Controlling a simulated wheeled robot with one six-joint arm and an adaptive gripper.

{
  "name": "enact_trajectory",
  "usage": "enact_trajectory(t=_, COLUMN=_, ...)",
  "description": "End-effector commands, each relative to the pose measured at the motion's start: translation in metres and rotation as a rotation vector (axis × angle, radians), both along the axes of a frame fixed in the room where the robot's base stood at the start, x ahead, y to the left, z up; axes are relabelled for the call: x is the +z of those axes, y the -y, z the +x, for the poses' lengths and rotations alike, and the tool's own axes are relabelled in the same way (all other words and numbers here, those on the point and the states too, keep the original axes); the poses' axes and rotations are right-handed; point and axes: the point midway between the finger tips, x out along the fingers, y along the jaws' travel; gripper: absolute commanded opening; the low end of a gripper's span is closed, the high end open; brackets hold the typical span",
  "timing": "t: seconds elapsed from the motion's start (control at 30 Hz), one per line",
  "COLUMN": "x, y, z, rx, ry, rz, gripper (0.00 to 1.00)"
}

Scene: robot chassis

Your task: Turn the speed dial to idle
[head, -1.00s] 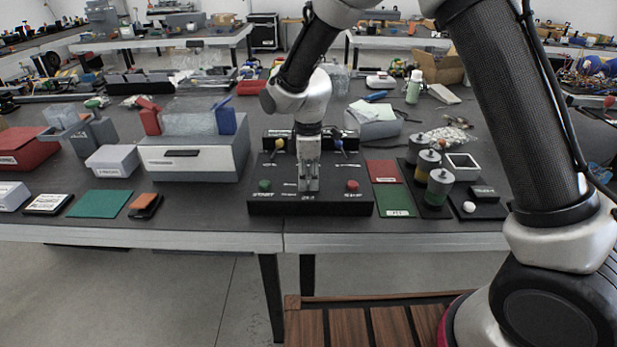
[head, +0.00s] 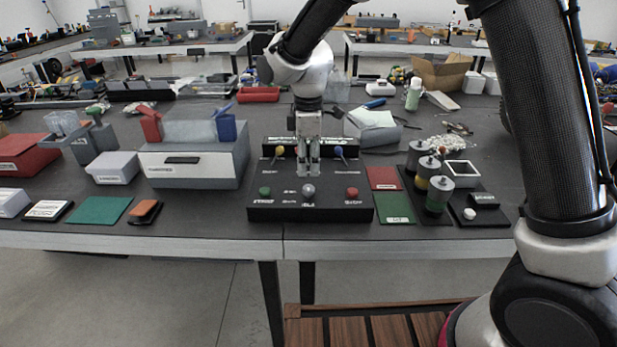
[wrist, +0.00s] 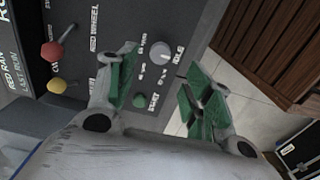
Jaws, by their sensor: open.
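The speed dial (head: 308,191) is a round grey knob at the front middle of a black control box. It also shows in the wrist view (wrist: 160,51), beside the word IDLE and smaller labels. I cannot tell which mark it points to. My gripper (head: 309,174) is over the box, just behind the dial in the head view. In the wrist view its green-padded fingers (wrist: 161,66) are spread apart and empty, with the dial seen beyond the gap between them. No contact with the dial shows.
A green button (head: 265,192) is left of the dial and a red button (head: 352,192) right of it. Levers with coloured balls, including a blue one (head: 339,150), stand behind. Red (head: 383,178) and green (head: 394,207) pads lie to the right.

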Motion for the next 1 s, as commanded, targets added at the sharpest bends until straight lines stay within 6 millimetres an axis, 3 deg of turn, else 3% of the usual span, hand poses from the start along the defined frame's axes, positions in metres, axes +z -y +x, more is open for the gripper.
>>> enact_trajectory(t=0.1, x=0.023, y=0.0, z=0.0, rx=0.0, ry=0.002, rz=0.002, gripper=0.51)
enact_trajectory(t=0.3, x=0.042, y=0.0, z=0.0, rx=0.0, ry=0.0, rz=0.0, gripper=0.51)
enact_trajectory(t=0.67, x=0.044, y=0.0, z=0.0, rx=-0.006, ry=-0.001, rz=-0.001, gripper=0.51)
enact_trajectory(t=0.8, x=0.044, y=0.001, z=-0.001, rx=-0.099, ry=-0.003, rz=-0.003, gripper=0.51)
enact_trajectory(t=0.87, x=0.037, y=0.006, z=-0.008, rx=-0.179, ry=-0.02, rz=-0.018, gripper=0.51)
enact_trajectory(t=0.93, x=0.027, y=0.023, z=-0.028, rx=-0.298, ry=-0.051, rz=-0.057, gripper=0.51)
enact_trajectory(t=1.0, x=0.038, y=0.05, z=-0.047, rx=-0.432, ry=-0.056, rz=-0.068, gripper=0.51)
